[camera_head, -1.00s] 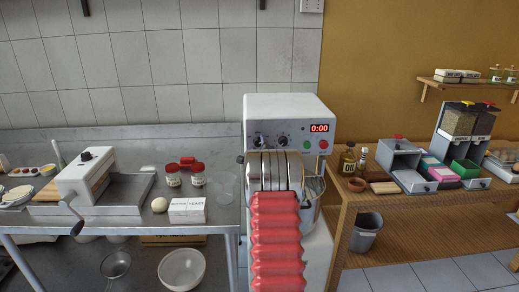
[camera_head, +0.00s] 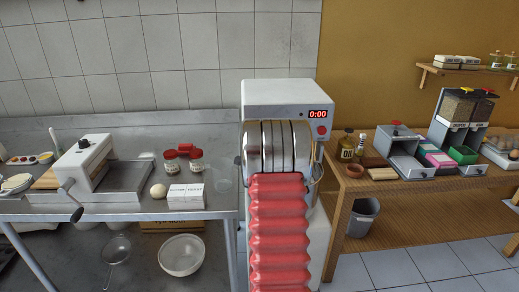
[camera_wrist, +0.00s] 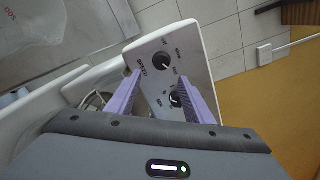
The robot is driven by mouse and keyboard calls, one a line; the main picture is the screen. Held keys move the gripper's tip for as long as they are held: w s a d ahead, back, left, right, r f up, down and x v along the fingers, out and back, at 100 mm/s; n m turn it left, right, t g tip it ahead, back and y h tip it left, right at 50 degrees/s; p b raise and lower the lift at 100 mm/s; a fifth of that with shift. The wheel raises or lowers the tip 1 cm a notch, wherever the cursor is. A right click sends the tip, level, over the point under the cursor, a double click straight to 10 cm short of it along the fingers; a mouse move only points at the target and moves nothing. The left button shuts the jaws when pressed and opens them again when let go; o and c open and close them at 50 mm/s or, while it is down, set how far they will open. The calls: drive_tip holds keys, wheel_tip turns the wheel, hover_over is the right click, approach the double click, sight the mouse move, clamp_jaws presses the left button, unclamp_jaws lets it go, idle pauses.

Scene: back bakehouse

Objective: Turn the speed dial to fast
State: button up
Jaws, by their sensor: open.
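The speed dial (camera_wrist: 162,60) is a round black knob on the grey front panel (camera_wrist: 190,70) of the white machine (camera_head: 290,92). In the wrist view, lettering that looks like SPEED stands beside it. The small marks around it are too blurred to read surely. A second black dial (camera_wrist: 175,101) sits lower on the panel, partly between my fingers. My gripper (camera_wrist: 160,80) is open, its two purple fingers pointing at the panel. The speed dial lies just beyond the fingertips, with no contact visible. In the head view my arm hides both dials and the gripper.
A red display (camera_head: 317,114) reads 0:00, with a red button (camera_head: 321,130) below it. A metal table (camera_head: 120,210) with jars and a hand-cranked machine stands left. A wooden bench (camera_head: 420,188) with bins stands right.

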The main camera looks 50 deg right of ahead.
drive_tip(key=shift+v, duration=1.95)
